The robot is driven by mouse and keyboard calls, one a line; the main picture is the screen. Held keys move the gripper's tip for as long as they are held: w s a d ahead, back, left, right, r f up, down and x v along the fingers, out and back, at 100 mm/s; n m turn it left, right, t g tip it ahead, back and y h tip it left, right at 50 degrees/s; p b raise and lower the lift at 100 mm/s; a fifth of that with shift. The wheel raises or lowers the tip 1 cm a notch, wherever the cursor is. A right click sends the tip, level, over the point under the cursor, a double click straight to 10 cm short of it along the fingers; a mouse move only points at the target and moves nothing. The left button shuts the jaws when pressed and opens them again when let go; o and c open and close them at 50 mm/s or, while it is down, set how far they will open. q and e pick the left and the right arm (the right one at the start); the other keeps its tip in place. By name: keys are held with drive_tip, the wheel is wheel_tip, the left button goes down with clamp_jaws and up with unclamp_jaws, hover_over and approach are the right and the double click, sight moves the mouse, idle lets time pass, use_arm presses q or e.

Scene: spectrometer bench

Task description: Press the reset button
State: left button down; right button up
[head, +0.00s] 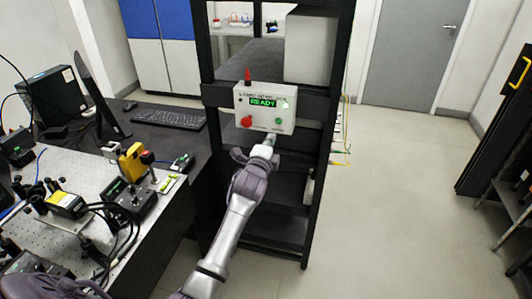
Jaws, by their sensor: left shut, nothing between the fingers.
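A pale control box (265,93) is mounted on the black rack. Its green display (263,102) reads READY. A red button (246,121) sits low on the left of its face, and a smaller green button (279,121) sits low on the right. The labels are too small to read, so I cannot tell which one is the reset button. My left gripper (269,139) is shut and empty, just below the box's lower edge in the picture, under the green button. I cannot tell whether it touches the box. My right gripper is not in view.
The black rack (309,185) stands around the box, with open shelves below. At left is a desk with a keyboard (169,117), a monitor (95,92) and an optical breadboard (60,165) crowded with instruments. The floor (400,190) to the right is clear.

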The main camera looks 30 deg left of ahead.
use_arm(q)
drive_tip(key=v, duration=0.6)
drive_tip(key=shift+w+d+r+b, duration=0.1)
drive_tip(key=shift+r+b, duration=0.1)
drive_tip(key=shift+b, duration=0.2)
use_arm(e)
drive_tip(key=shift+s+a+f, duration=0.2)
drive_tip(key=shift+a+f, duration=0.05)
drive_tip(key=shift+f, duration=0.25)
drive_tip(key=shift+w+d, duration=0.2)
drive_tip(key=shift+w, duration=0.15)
